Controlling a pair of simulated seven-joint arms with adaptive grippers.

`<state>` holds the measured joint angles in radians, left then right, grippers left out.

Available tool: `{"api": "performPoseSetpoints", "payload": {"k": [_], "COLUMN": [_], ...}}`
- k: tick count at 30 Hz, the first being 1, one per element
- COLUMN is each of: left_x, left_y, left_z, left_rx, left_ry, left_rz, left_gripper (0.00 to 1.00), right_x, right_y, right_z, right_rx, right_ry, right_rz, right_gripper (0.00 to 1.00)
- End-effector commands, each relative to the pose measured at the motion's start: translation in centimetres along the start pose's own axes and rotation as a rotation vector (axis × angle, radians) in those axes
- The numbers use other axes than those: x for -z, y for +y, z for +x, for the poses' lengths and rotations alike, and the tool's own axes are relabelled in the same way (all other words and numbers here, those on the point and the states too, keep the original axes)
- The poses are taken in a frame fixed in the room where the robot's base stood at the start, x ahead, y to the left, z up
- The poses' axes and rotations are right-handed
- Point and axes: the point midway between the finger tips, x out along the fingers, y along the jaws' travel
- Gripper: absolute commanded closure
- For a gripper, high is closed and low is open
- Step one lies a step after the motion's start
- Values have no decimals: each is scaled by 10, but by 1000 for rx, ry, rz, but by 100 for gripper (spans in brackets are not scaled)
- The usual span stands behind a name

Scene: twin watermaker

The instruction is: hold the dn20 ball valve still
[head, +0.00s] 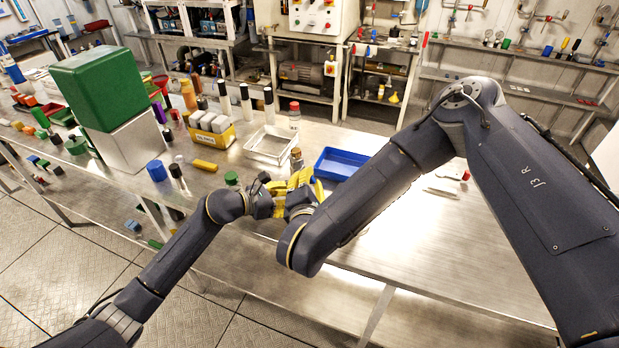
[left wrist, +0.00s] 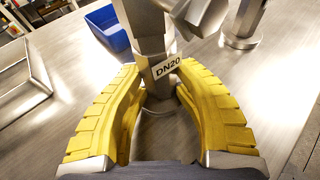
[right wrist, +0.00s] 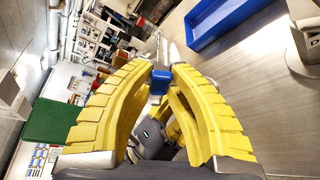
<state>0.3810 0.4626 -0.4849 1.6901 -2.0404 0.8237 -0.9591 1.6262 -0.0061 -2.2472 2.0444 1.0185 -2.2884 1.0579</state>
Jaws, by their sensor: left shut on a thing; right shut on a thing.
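The DN20 ball valve (left wrist: 150,45) is a grey metal body with a white "DN20" label, seen upright in the left wrist view. My left gripper (left wrist: 158,80) has its yellow fingers shut on the valve body, on both sides of the label. In the right wrist view, my right gripper (right wrist: 160,75) is shut on a small blue part (right wrist: 160,82), which looks like the valve's handle. Part of my left gripper shows below, between the right fingers. In the head view the yellow fingers (head: 292,184) of both grippers meet over the bench and hide most of the valve.
A blue tray (head: 340,165) lies just beyond the grippers on the steel bench (head: 420,235). A metal tray (head: 270,147) and a small bottle (head: 296,158) stand close behind. A yellow box of white containers (head: 212,138) is further left. The bench's right part is mostly clear.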

Motion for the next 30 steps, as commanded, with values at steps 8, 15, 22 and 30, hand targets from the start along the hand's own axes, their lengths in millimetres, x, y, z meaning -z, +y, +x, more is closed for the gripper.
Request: {"api": "performPoseSetpoints", "payload": {"k": [8,15,22,30], "left_x": [8,9,9,9], "left_y": [-4,-2,0,1], "left_z": [2,1,0,-1], "left_rx": [5,2,0,-2], "left_ry": [13,14,15,16], "left_rz": [-9,-7,-6,-5], "left_gripper": [100,100,100,100], "right_x": [-9,-17,-19,-19], "right_y": [-6,-6,-6,-5], "right_z": [2,4,5,5], "right_rx": [-9,-17,-19,-19], "right_ry": [-23,-43,-49,-49], "right_rz": [31,38,37,36], "right_gripper": [100,100,100,72]}}
